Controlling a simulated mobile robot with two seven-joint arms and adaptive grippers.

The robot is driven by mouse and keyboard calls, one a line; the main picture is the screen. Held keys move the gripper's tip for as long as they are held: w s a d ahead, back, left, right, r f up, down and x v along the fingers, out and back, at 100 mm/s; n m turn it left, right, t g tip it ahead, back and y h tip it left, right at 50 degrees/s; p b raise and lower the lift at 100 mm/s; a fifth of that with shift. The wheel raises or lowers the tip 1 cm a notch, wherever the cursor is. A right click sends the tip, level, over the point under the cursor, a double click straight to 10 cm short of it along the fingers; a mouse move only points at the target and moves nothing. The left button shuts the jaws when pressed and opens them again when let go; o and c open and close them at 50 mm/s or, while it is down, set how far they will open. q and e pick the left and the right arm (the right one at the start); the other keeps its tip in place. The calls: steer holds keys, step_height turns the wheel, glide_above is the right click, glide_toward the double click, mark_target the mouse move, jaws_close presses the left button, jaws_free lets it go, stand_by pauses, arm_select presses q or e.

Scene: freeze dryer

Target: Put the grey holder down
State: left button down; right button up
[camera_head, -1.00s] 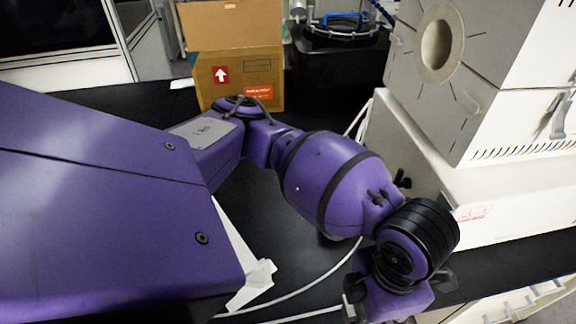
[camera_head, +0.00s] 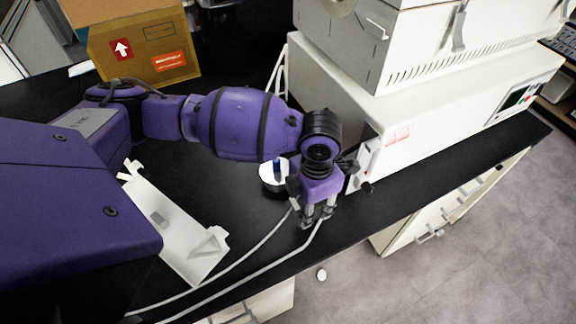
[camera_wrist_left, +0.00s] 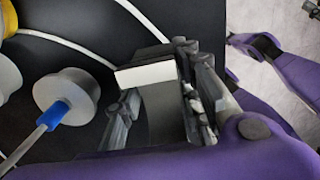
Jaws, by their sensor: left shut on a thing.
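My left gripper (camera_head: 318,214) points down over the black bench top near its front edge, in front of the white machine. In the left wrist view, its fingers (camera_wrist_left: 158,105) are shut on the grey holder (camera_wrist_left: 163,112), a grey block with a pale strip at its top. The holder is mostly hidden by the fingers in the head view, and I cannot tell whether it touches the bench. Purple parts of mine with dark ends show at the upper right of the wrist view; whether the right jaws are open is unclear.
A white round piece with a blue part (camera_head: 272,172) stands just left of the gripper. White tubes (camera_head: 262,240) cross the bench. A white bracket (camera_head: 172,228) lies at left, a cardboard box (camera_head: 140,45) behind. The white machine (camera_head: 420,110) blocks the right.

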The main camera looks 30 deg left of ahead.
arm_select(q)
steer(key=shift+w+f, duration=0.15)
steer(key=shift+w, duration=0.15)
steer(key=shift+w+a+f, duration=0.1)
steer(key=shift+w+f, duration=0.05)
steer(key=shift+f, duration=0.7)
steer(key=shift+w+a+f, duration=0.1)
steer(key=shift+f, duration=0.75)
steer(key=c, duration=1.3)
jaws_free()
steer(key=shift+f, duration=0.15)
steer(key=shift+o, duration=0.2)
step_height(320, 180, up, 12)
steer(key=shift+s+r, duration=0.1)
steer(key=shift+r, duration=0.05)
